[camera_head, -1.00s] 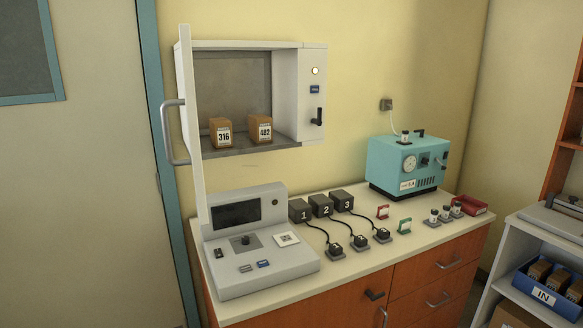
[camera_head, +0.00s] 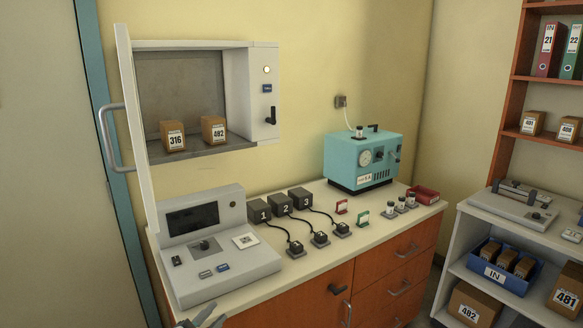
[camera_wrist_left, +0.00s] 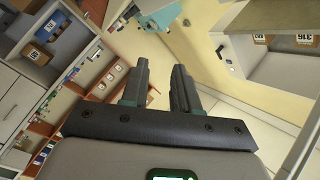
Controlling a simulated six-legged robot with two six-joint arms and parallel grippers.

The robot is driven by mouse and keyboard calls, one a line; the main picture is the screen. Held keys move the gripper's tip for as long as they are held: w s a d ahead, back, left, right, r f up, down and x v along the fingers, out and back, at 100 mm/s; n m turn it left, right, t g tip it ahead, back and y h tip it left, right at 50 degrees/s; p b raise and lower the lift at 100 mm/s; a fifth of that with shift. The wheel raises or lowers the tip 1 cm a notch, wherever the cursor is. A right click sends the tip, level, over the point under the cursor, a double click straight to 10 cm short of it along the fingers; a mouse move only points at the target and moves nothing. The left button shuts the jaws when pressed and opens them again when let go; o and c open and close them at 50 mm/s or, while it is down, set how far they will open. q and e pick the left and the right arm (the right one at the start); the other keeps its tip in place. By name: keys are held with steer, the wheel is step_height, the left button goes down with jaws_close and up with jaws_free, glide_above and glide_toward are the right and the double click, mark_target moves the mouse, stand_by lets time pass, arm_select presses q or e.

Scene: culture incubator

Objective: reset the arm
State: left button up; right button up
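My left gripper (camera_head: 207,314) just enters the head view at the bottom edge, in front of the counter and below the grey console. In the left wrist view its two dark fingers (camera_wrist_left: 160,68) stand apart with nothing between them, so it is open and empty. It is clear of the things around it. My right gripper is in neither view.
An open wall incubator (camera_head: 195,48) holds boxes 316 (camera_head: 174,141) and 482 (camera_head: 214,131); its door (camera_head: 138,130) stands out to the left. A console (camera_head: 220,262), several small devices and a teal machine (camera_head: 362,160) occupy the counter (camera_head: 300,274). Shelves stand right.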

arm_select(q)
steer(key=s+d+f+n+g+y, duration=0.1)
steer(key=s+d+f+n+g, duration=0.25)
steer(key=s+f, duration=0.4)
steer(key=s+d+f+n+g+y, duration=0.1)
steer(key=s+d+f+n+g, duration=0.3)
steer(key=f, duration=0.6)
steer(key=s+f+n+g, duration=0.3)
steer(key=s+n+g, duration=0.1)
steer(key=s, duration=0.7)
steer(key=s+f+n+g+y, duration=0.1)
steer(key=s+f+n+g, duration=0.3)
steer(key=s, duration=0.8)
steer(key=shift+d+f+n+g, duration=0.3)
steer(key=shift+d+n+g, duration=0.15)
steer(key=shift+n, duration=0.2)
